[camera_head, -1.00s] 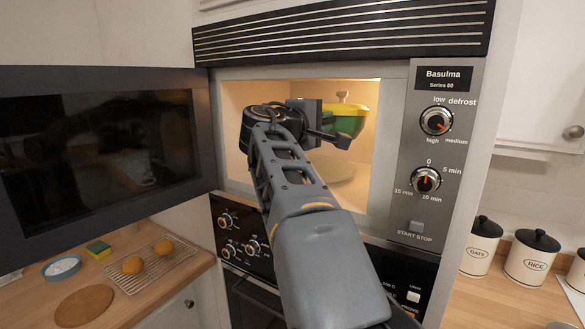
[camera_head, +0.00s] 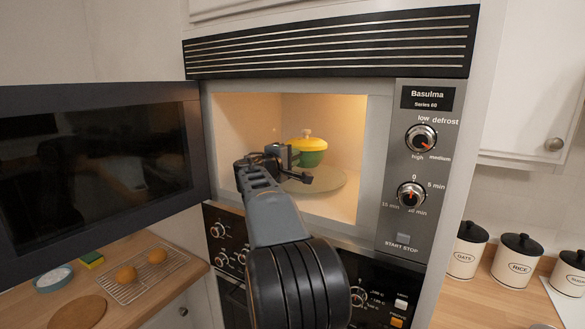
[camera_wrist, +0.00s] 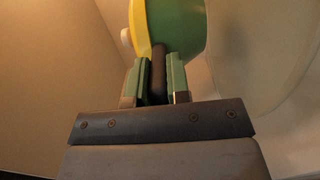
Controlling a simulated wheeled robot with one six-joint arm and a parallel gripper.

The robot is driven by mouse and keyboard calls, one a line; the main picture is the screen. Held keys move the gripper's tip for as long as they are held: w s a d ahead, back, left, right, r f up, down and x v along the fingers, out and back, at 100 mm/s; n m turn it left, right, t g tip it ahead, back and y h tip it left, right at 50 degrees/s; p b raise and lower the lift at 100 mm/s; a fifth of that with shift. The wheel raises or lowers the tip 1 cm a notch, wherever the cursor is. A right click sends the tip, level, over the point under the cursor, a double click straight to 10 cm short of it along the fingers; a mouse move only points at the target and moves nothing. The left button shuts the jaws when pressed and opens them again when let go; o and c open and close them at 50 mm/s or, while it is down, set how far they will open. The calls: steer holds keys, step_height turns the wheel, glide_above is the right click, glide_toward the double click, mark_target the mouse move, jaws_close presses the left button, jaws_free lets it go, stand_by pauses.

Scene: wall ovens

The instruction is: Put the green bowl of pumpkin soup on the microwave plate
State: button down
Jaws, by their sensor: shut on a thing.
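The green bowl (camera_head: 312,158) with a yellow lid (camera_head: 308,144) and pale knob is inside the open, lit microwave, upright. It appears over the rear part of the round plate (camera_head: 325,183); a gap beneath it cannot be made out for sure. The soup is hidden by the lid. My gripper (camera_head: 292,157) reaches in from the front left and is shut at the bowl's near left side. In the wrist view the fingers (camera_wrist: 159,80) are closed on a dark handle-like part of the bowl (camera_wrist: 180,30); the plate (camera_wrist: 265,45) shows to the right.
The microwave door (camera_head: 100,165) stands open at the left. The control panel (camera_head: 415,170) flanks the opening on the right. Below left, a counter holds a rack (camera_head: 150,277) with round items. Canisters (camera_head: 515,262) stand at the right.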

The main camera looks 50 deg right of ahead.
mark_target(300, 164)
steer(key=shift+w+d+f, duration=0.2)
steer(key=shift+f, duration=0.5)
steer(key=shift+w+d+f, duration=0.15)
steer(key=shift+w+f, duration=0.05)
steer(key=shift+f, duration=1.15)
steer(key=shift+f, duration=0.1)
steer(key=c, duration=1.5)
jaws_free()
steer(key=shift+f, duration=0.15)
steer(key=shift+c, duration=0.2)
steer(key=o, duration=0.4)
steer(key=shift+o, duration=0.2)
